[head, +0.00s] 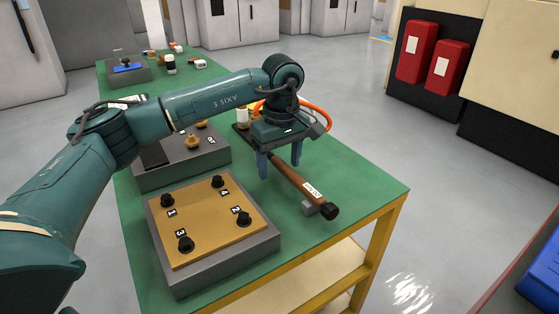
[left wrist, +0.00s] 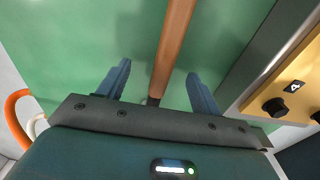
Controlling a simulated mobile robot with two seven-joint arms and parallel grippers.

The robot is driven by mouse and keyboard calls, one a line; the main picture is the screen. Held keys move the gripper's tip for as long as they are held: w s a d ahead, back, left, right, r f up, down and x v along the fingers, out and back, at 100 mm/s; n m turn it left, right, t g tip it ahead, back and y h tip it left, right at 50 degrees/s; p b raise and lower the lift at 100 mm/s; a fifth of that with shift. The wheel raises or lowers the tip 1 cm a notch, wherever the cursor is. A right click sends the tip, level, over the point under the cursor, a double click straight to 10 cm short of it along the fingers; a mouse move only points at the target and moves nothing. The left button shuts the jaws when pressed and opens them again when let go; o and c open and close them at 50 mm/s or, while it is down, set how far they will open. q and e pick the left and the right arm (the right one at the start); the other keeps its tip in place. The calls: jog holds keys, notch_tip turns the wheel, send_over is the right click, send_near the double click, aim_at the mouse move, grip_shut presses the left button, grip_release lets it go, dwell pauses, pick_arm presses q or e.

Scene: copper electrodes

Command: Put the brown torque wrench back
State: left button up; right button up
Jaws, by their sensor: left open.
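The brown torque wrench (head: 294,179) has a brown shaft, a white label and a black end. It lies along the green table's right part, its black end close to a small grey block (head: 309,208). My left gripper (head: 279,168) is above the wrench, pointing down, with its two blue fingers apart. In the left wrist view the brown shaft (left wrist: 173,40) runs between the open fingers (left wrist: 160,82), touching neither as far as I can see. The wrench's far end is hidden behind the gripper. My right gripper is not in view.
A grey box with a tan numbered top and black knobs (head: 213,220) stands left of the wrench. Another grey box with brass knobs (head: 188,148) is behind it. An orange hose (head: 318,108) is by the gripper. The green table's right front (head: 365,192) is clear.

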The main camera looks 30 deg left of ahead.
pick_arm(q)
jog(key=shift+r, duration=0.1)
jog(key=shift+d+r+p, duration=0.15)
jog(key=shift+r+p, duration=2.1)
jog(key=shift+r, duration=0.7)
